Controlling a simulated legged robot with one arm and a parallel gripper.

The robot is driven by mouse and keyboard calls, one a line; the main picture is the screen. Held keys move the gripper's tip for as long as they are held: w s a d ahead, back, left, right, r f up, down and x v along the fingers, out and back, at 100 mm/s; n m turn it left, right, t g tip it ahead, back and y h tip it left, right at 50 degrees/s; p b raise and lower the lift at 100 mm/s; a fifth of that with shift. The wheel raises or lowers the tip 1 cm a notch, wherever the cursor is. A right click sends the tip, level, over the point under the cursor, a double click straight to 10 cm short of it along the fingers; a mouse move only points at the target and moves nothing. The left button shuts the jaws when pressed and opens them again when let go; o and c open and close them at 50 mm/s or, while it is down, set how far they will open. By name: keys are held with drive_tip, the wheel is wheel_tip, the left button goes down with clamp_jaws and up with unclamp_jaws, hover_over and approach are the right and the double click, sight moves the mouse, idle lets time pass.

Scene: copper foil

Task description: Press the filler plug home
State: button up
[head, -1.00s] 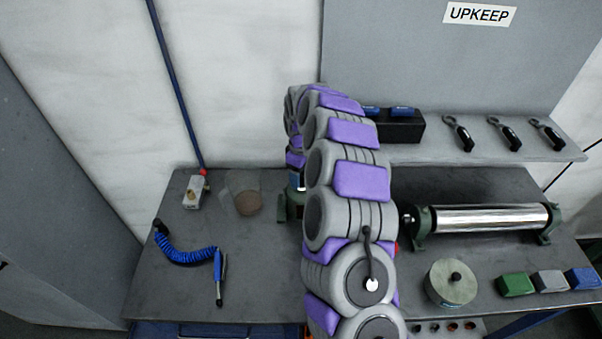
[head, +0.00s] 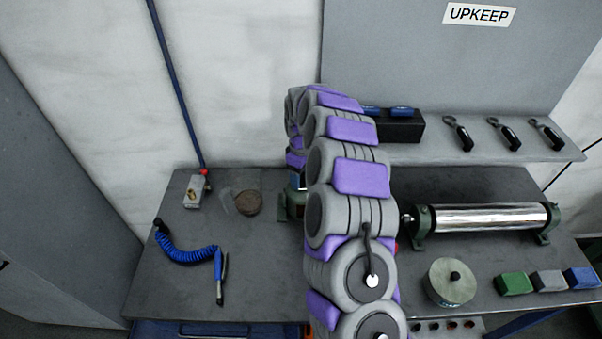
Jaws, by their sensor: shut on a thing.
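My arm comes up through the middle of the picture and bends down at its far end. Only the edge of my gripper (head: 296,182) shows there, left of my arm links, and it is shut. Its fingertips and what they hold are hidden behind the arm. A green housing (head: 291,206) stands on the bench right under that end, mostly covered by the arm. I cannot make out the filler plug, or whether the gripper touches the housing.
A brown disc (head: 248,203), a valve block (head: 196,191) and a blue coiled air hose (head: 186,253) lie on the left bench. On the right are a polished cylinder (head: 490,218), a round green canister (head: 451,282) and colored blocks (head: 549,282). A shelf (head: 480,149) runs behind.

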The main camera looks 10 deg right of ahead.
drive_tip(key=o, duration=1.2)
drive_tip(key=shift+r, duration=0.1)
drive_tip(key=shift+r+p, duration=1.2)
drive_tip(key=shift+r, duration=2.25)
clamp_jaws()
drive_tip(key=shift+f+b, duration=0.3)
drive_tip(key=shift+f, duration=2.1)
